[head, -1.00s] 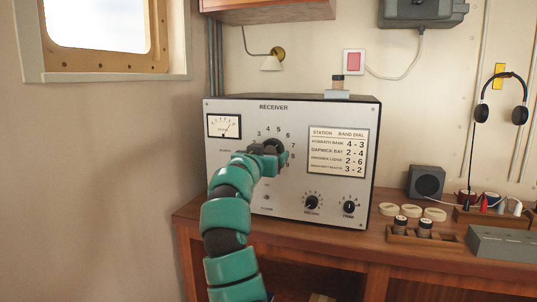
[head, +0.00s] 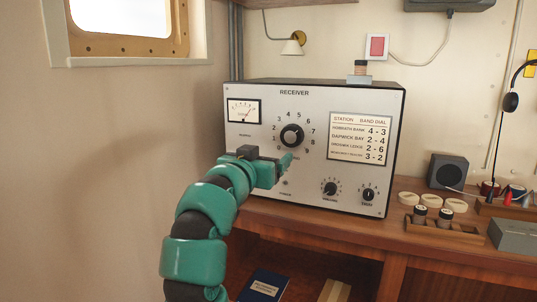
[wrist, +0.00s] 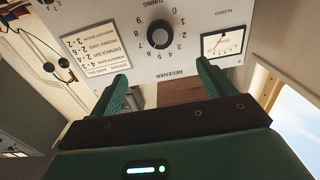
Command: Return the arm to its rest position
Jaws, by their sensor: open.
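My teal arm reaches up from the bottom of the head view. My gripper (head: 284,166) is in front of the receiver (head: 232,150), below its large black tuning knob (head: 291,135). In the wrist view my gripper (wrist: 163,76) has its two teal fingers spread apart with nothing between them. The tuning knob (wrist: 159,35) shows beyond the fingertips, apart from them. The wrist picture shows the receiver panel upside down.
The receiver stands on a wooden desk (head: 430,250). To its right are a small speaker (head: 447,171), a wooden holder (head: 437,233) and a grey box (head: 515,236). A dark blue book (head: 263,286) lies on the shelf below.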

